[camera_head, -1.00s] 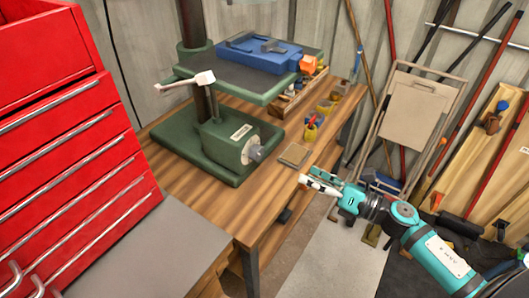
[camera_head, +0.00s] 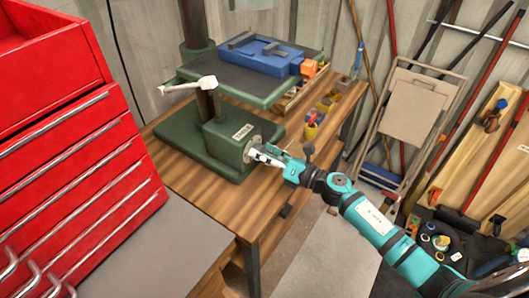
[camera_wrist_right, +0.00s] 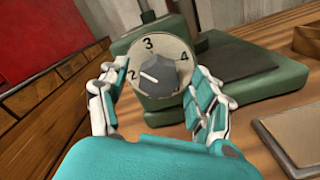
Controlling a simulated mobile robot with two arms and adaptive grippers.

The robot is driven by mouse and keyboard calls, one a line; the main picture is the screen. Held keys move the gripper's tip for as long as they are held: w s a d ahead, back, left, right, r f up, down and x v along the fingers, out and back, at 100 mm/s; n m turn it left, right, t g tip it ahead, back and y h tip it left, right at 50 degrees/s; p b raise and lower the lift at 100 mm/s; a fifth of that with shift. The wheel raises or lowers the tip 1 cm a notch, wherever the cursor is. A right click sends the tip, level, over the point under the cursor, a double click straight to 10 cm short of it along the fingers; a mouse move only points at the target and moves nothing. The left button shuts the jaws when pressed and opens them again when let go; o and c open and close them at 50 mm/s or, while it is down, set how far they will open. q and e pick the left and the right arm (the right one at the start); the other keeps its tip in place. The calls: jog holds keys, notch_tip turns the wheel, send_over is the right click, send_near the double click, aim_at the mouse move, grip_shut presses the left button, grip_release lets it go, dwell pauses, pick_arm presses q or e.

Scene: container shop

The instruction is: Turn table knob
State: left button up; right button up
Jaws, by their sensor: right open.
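The table knob is a grey dial on a round plate numbered 2, 3, 4 (camera_wrist_right: 162,75), in the right wrist view. Its pointer mark sits near the 2. It is on the front of the green drill press base (camera_head: 222,140), which stands on the wooden workbench. My right gripper (camera_head: 262,154) is right at the knob. In the right wrist view, its open fingers (camera_wrist_right: 155,100) are on either side of the knob, with a gap visible on both sides. In the head view the gripper hides most of the knob. My left gripper is not in view.
A red tool cabinet (camera_head: 70,130) stands at the left. The green press table (camera_head: 240,84) with a blue vise (camera_head: 262,56) is above the base.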

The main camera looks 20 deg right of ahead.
jog(key=shift+c, duration=0.5)
jog(key=c, duration=1.1)
jog(key=shift+m, duration=0.4)
jog(key=shift+d+f+m+p, duration=0.1)
jog(key=shift+m+p, duration=1.25)
jog(key=shift+m, duration=2.25)
jog(key=o, duration=1.2)
